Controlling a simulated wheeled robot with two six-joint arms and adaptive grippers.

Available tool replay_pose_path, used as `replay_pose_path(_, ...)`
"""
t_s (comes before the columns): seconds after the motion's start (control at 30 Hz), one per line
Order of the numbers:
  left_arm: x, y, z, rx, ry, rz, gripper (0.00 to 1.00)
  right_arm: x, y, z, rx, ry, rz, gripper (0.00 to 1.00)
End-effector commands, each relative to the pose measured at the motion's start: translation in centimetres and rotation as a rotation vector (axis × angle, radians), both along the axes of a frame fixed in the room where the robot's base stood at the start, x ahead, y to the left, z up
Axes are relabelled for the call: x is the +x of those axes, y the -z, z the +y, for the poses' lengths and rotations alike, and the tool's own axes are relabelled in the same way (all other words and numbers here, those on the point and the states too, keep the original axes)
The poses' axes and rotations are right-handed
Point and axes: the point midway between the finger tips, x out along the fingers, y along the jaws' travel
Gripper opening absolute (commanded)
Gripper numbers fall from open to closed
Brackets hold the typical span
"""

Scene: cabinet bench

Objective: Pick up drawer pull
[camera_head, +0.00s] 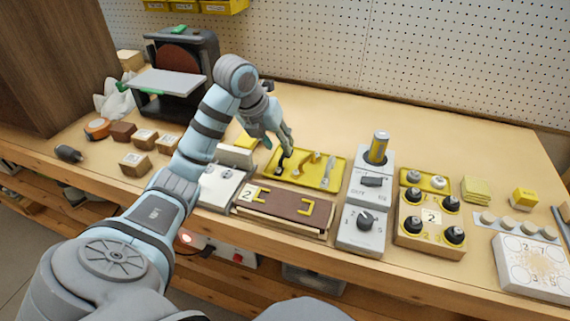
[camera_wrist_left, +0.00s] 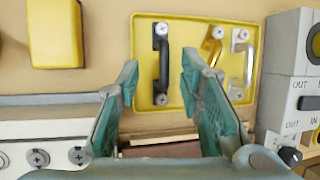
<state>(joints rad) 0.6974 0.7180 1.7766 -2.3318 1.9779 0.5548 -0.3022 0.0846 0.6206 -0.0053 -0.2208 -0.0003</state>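A yellow tray (camera_head: 296,179) holds three drawer pulls: a black one (camera_head: 281,164), a brass one (camera_head: 307,162) and a silver one (camera_head: 330,171). In the left wrist view the black pull (camera_wrist_left: 163,62) lies upright in the picture, between the lines of my two fingers. The brass pull (camera_wrist_left: 213,48) and silver pull (camera_wrist_left: 248,62) are right of it, partly near the right finger. My left gripper (camera_head: 287,148) is open and empty above the tray's left part; its fingers (camera_wrist_left: 158,82) also show in the wrist view. My right gripper is not in view.
A brown panel marked 2 (camera_head: 283,205) with yellow corner brackets lies in front of the tray. A grey switch box with a knob (camera_head: 362,230) stands right of it. A yellow block (camera_wrist_left: 55,32) sits left of the tray. The bench behind is clear.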

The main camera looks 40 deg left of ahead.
Motion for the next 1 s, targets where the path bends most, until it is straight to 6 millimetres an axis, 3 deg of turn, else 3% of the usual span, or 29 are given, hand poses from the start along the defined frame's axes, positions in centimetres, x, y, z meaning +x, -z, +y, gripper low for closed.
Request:
replay_pose_path(0.1,0.9,2.6,-0.7,-0.003,0.002,0.004,0.34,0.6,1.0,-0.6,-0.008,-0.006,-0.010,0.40)
replay_pose_path(0.2,1.5,3.7,-0.7,-0.001,0.003,0.003,0.34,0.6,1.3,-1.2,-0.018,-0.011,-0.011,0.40)
replay_pose_path(0.43,1.7,3.7,-0.7,-0.001,0.003,0.001,0.32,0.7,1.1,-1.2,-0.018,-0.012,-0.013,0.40)
replay_pose_path(0.63,1.6,3.6,-0.7,-0.001,0.003,0.001,0.00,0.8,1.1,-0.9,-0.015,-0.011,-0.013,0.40)
replay_pose_path(1.0,1.6,3.5,-0.7,-0.001,0.003,0.001,0.00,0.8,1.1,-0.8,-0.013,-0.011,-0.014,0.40)
